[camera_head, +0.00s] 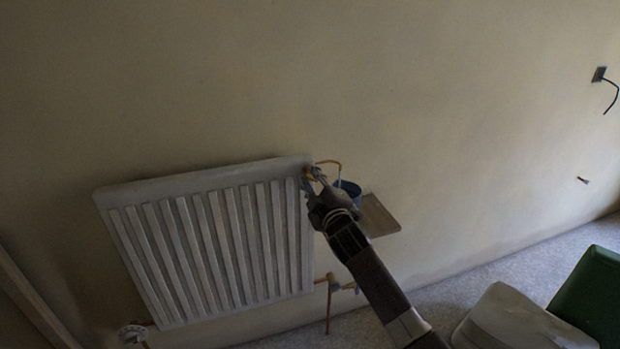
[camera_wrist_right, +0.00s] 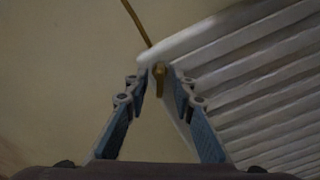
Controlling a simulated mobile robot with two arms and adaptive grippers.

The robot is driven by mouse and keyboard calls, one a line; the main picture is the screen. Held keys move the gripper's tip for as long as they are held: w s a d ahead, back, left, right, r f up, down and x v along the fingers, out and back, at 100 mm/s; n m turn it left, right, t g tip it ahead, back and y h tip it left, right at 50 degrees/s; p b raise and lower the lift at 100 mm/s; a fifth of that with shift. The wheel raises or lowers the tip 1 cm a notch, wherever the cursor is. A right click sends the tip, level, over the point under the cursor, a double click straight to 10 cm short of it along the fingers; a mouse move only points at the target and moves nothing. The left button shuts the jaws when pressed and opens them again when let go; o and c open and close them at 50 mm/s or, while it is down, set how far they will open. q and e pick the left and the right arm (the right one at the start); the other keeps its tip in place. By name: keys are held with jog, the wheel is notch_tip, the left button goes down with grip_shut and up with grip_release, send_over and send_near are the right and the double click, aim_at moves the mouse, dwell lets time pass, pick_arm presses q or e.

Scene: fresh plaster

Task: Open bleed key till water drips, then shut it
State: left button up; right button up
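The white ribbed radiator (camera_head: 210,240) hangs on the wall in the head view. A small brass bleed key (camera_wrist_right: 160,76) sits at its top corner, with its stem pointing toward me in the wrist view. My right gripper (camera_head: 314,177) is at that corner. In the wrist view its two blue-padded fingers stand on either side of the key, with a gap on both sides. A thin brass-coloured tube (camera_head: 331,162) arches from the corner toward a blue cup (camera_head: 352,189), which is partly hidden behind my gripper. No water is visible. My left gripper is out of view.
A small wooden board (camera_head: 381,216) is under the cup. Copper pipe (camera_head: 328,308) and a valve (camera_head: 132,333) are at the radiator's bottom. A green box (camera_head: 594,298) and a pale grey object (camera_head: 525,322) stand at lower right. The wall to the right is mostly clear.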

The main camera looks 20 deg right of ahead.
grip_shut()
jog(key=shift+m, duration=0.3)
jog(key=m+p, duration=0.2)
jog(key=m, duration=0.3)
jog(key=shift+d+r, duration=0.1)
jog(key=m+p, duration=0.1)
jog(key=m, duration=0.2)
jog(key=shift+d+m+p, duration=0.1)
jog(key=shift+m+p, duration=0.6)
jog(key=shift+m, duration=1)
grip_release()
